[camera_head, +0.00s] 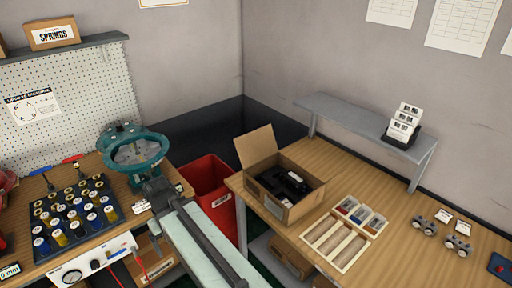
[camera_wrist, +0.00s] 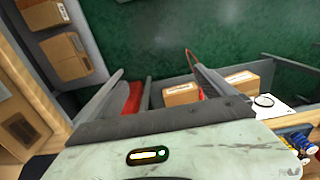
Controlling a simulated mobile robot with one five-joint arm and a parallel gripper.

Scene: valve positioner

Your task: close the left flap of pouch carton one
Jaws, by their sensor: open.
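An open brown carton (camera_head: 290,213) sits on the left end of the right-hand wooden bench, with dark items inside. One flap (camera_head: 255,146) stands raised at its back left. I cannot read a number on the carton. My gripper (camera_head: 155,190) is left of the carton, across a gap and above the red bin's left side, and touches neither carton nor flap. In the wrist view my gripper (camera_wrist: 152,76) has its two fingers spread apart with nothing held. A brown box side with a dark label (camera_wrist: 22,130) shows at the left there; I cannot tell if it is the same carton.
A red bin (camera_head: 207,180) stands between the benches. A wooden tray (camera_head: 335,240) and small colored packs (camera_head: 360,215) lie right of the carton. A grey raised shelf (camera_head: 350,120) stands behind. The left bench holds a teal ring fixture (camera_head: 135,155) and a black rack (camera_head: 100,228) of cylinders.

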